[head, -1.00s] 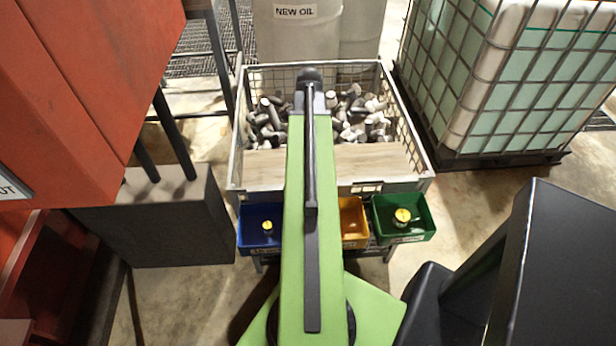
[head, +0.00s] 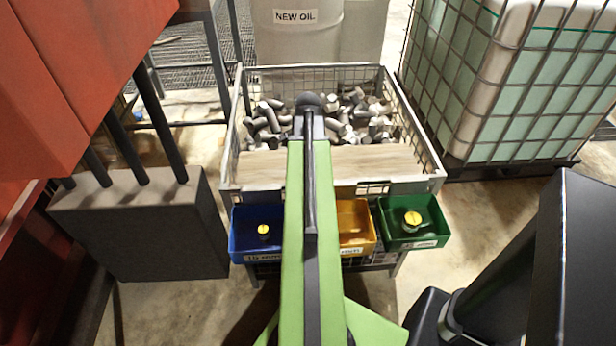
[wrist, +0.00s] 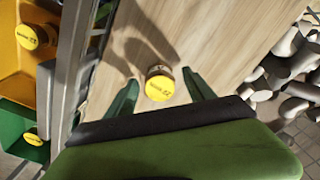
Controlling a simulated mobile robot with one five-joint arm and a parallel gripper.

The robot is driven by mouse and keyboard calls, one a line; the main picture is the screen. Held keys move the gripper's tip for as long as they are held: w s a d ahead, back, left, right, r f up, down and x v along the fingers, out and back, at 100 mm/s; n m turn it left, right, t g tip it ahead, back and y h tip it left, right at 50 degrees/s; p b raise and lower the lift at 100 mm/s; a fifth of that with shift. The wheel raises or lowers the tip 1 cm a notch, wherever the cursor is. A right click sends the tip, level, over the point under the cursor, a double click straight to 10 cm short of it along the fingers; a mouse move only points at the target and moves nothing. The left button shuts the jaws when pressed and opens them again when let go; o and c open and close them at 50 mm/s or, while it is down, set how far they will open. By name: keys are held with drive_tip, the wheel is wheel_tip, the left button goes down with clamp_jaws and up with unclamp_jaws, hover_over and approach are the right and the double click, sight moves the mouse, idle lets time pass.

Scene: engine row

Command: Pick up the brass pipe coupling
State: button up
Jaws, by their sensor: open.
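A short round piece with a yellow labelled top and a brownish metal side, apparently the brass pipe coupling (wrist: 159,86), stands upright on the pale wooden board (wrist: 215,35) in the wrist view. My gripper (wrist: 160,76) is open, with one dark green finger to the left of the piece and one to the right. A gap shows on both sides of it; I see no contact. In the head view my arm covers the piece, and my gripper's fingers are hidden too.
The board (head: 380,160) lies across the front of a wire crate (head: 412,120) with grey pipe fittings (head: 350,112) behind it. Blue (head: 236,243), yellow (head: 355,222) and green (head: 430,238) bins hang in front. Yellow-topped pieces sit in the blue (head: 263,231) and green (head: 412,220) bins.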

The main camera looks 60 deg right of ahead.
drive_tip(key=shift+r, duration=0.1)
clamp_jaws()
idle(0.4)
drive_tip(key=shift+r+p, duration=0.55)
drive_tip(key=shift+p, duration=0.05)
wheel_tip(320, 180, up, 4)
drive_tip(key=p, duration=0.4)
drive_tip(key=s+d+r+p, duration=0.1)
drive_tip(key=s+r+p, duration=0.5)
drive_tip(key=s, duration=0.5)
drive_tip(key=shift+s, duration=0.35)
